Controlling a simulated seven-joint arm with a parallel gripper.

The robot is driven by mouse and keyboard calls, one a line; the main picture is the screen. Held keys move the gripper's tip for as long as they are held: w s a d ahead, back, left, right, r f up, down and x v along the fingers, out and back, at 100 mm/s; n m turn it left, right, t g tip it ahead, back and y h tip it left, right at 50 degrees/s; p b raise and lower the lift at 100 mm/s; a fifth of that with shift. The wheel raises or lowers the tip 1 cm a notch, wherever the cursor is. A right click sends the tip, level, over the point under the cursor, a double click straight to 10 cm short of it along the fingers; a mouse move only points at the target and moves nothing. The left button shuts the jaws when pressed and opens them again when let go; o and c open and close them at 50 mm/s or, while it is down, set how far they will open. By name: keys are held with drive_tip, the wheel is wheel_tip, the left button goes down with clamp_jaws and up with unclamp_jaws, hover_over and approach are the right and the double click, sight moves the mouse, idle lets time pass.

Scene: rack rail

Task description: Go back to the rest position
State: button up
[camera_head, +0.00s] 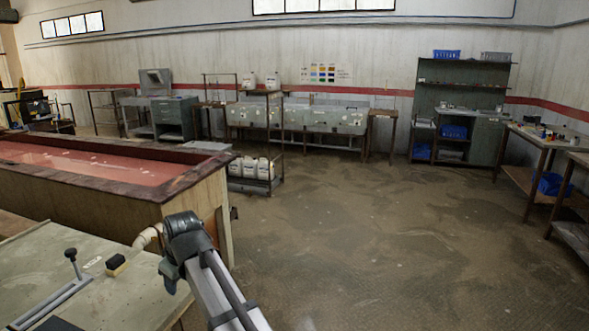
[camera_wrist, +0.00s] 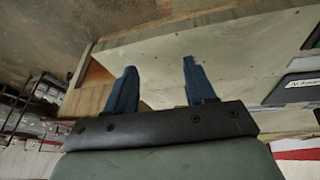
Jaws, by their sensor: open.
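My gripper (camera_wrist: 159,68) shows in the wrist view with its two dark blue fingers apart. Nothing is between the fingers. They show against the pale, worn surface of a workbench (camera_wrist: 170,62) and its wooden edge. The wrist picture is steeply turned, so I cannot tell the gap to the bench. In the head view my arm rises from the bottom edge beside the bench (camera_head: 110,300); its fingers cannot be made out there.
The bench at lower left carries a slotted rail with a black-knobbed lever (camera_head: 71,262) and a small black-topped block (camera_head: 116,264). A large wooden tank with a red inside (camera_head: 90,165) stands behind it. Open floor (camera_head: 390,240) lies to the right.

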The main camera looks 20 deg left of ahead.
drive_tip(key=w+d+f+m+h, duration=0.1)
drive_tip(key=w+d+f, duration=0.2)
drive_tip(key=d+f, duration=0.35)
drive_tip(key=w+d+f+m+h, duration=0.1)
drive_tip(key=w+d+f+m, duration=0.1)
drive_tip(key=w+d+f, duration=0.4)
drive_tip(key=w+d+f+m, duration=0.1)
drive_tip(key=d+f, duration=0.4)
drive_tip(key=f, duration=0.3)
drive_tip(key=s+d+f+m+g+h, duration=0.2)
drive_tip(key=d+f+m+g, duration=0.15)
drive_tip(key=d+f, duration=1.6)
drive_tip(key=s+d+f+m+g, duration=0.1)
drive_tip(key=s+d+f+m, duration=0.1)
drive_tip(key=s+d+f, duration=0.55)
drive_tip(key=s+d+f+m+g, duration=0.1)
drive_tip(key=s+d+f+m, duration=0.25)
drive_tip(key=d, duration=0.65)
drive_tip(key=s+d+f+m+g, duration=0.1)
drive_tip(key=s+d+f, duration=0.1)
drive_tip(key=s, duration=0.5)
drive_tip(key=s+d+f+m+g, duration=0.1)
drive_tip(key=s+d+f, duration=0.1)
drive_tip(key=s+d, duration=0.3)
drive_tip(key=s+d+f+m+g, duration=0.1)
drive_tip(key=s+d+f, duration=0.2)
drive_tip(key=s, duration=0.6)
drive_tip(key=shift+d, duration=0.35)
